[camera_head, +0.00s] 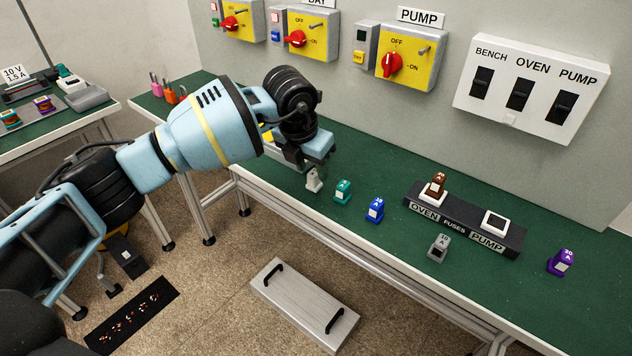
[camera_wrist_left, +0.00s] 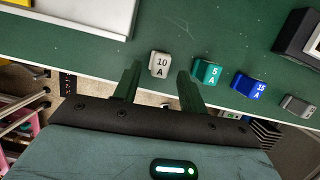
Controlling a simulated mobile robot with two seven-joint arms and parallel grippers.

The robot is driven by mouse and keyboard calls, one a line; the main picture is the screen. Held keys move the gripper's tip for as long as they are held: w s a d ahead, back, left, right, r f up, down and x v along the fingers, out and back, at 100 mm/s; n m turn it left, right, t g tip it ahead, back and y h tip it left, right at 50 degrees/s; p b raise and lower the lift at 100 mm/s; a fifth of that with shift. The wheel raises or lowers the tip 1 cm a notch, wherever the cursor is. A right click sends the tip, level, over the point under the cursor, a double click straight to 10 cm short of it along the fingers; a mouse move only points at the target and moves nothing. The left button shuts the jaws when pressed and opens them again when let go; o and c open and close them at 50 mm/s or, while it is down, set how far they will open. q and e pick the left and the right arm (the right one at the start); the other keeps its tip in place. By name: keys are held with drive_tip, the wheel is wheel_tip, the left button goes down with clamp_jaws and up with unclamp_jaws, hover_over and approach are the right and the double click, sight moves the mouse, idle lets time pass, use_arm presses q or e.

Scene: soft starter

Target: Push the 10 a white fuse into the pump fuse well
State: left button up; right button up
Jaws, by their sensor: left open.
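The white 10 A fuse (camera_head: 313,181) stands on the green bench, just below my left gripper (camera_head: 306,162). In the left wrist view the white fuse (camera_wrist_left: 160,65) lies ahead of the gap between the two open fingers (camera_wrist_left: 158,85), its "10 A" label facing the camera. The fingers look apart from it, though the exact gap is hard to judge. The black fuse block (camera_head: 462,230) sits to the right. Its pump fuse well (camera_head: 495,222) shows a white rim with a dark opening. A brown fuse (camera_head: 437,183) stands in the oven well. My right gripper is not in view.
Loose teal (camera_head: 343,191), blue (camera_head: 375,209) and grey (camera_head: 438,248) fuses stand between the white fuse and the right side. A purple fuse (camera_head: 561,262) stands right of the block. Wall switch boxes (camera_head: 411,60) and a switch panel (camera_head: 531,88) hang behind.

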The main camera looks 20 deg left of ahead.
sight(312, 173)
use_arm(q)
drive_tip(key=shift+x, duration=1)
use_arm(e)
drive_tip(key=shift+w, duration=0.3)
use_arm(q)
drive_tip(key=shift+c, duration=0.4)
